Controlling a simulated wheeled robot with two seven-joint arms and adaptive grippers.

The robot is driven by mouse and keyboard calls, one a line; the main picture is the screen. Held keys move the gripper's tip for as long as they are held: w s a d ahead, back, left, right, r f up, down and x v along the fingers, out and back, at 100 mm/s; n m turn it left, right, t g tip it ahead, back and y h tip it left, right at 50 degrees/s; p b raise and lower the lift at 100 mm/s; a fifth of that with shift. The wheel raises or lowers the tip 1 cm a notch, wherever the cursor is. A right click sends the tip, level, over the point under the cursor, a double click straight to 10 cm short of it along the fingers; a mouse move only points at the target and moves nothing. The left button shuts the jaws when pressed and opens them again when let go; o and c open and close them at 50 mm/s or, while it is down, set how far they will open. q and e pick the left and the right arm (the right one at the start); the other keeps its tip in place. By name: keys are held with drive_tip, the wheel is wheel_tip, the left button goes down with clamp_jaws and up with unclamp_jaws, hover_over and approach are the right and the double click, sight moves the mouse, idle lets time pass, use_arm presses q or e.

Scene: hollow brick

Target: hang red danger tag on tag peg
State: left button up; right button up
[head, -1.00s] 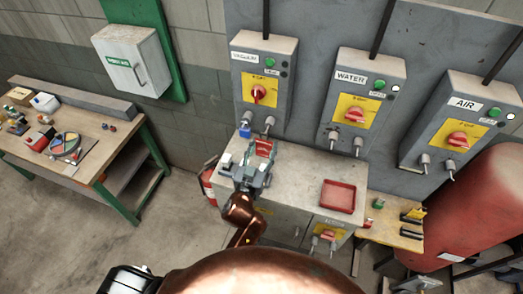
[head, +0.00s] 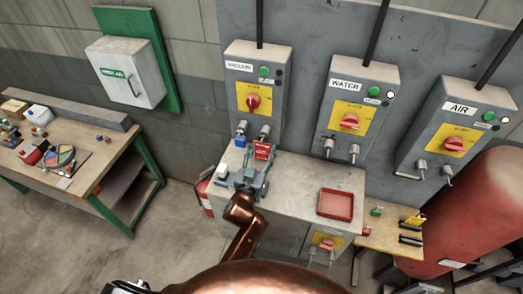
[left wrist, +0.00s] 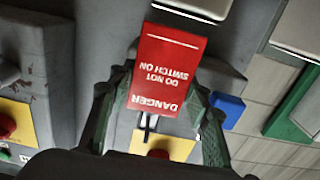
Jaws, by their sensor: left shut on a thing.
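The red danger tag (head: 263,150) is in my left gripper (head: 254,175), just below the VACUUM box (head: 256,90). In the left wrist view the tag (left wrist: 168,66) shows its white lettering upside down, and my left gripper (left wrist: 158,118) is shut on its lower end. Two grey fittings (head: 240,128) (head: 265,132) stick out below the VACUUM box, with the tag close under the right one. I cannot tell which fitting is the tag peg, or whether the tag touches it. My right gripper is out of view.
A blue block (head: 240,142) sits left of the tag; it also shows in the left wrist view (left wrist: 227,109). A red tray (head: 335,204) lies on the grey cabinet top (head: 300,180). WATER (head: 358,105) and AIR (head: 455,125) boxes stand to the right.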

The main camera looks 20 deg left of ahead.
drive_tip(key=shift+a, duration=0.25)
use_arm(q)
drive_tip(key=o, duration=1)
drive_tip(key=shift+s, duration=0.15)
drive_tip(key=s, duration=1.1)
drive_tip(key=shift+s+a, duration=0.2)
drive_tip(key=shift+s, duration=0.2)
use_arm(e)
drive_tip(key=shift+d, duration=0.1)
